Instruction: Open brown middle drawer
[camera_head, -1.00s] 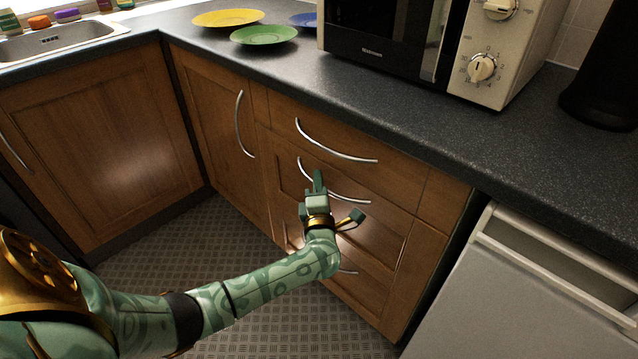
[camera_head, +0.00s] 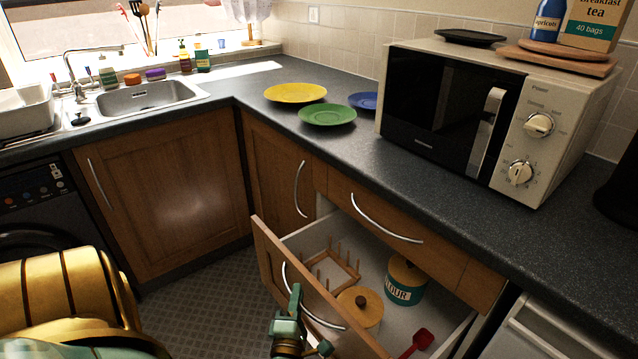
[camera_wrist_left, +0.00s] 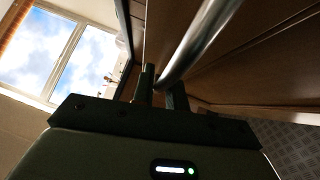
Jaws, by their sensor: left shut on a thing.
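The brown middle drawer (camera_head: 268,248) stands pulled well out from the cabinet in the head view, its inside showing. Its curved silver handle (camera_head: 324,321) is on the front panel. My left gripper (camera_head: 296,296) is shut on this handle. In the left wrist view the silver bar (camera_wrist_left: 200,42) runs between the two dark fingers of the left gripper (camera_wrist_left: 160,90). My right gripper is in neither view.
The drawer holds a wooden peg rack (camera_head: 331,268), a lidded pot (camera_head: 360,306), a teal flour tin (camera_head: 404,284) and a red scoop (camera_head: 417,342). The top drawer (camera_head: 376,221) above is shut. Floor (camera_head: 222,291) shows to the left.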

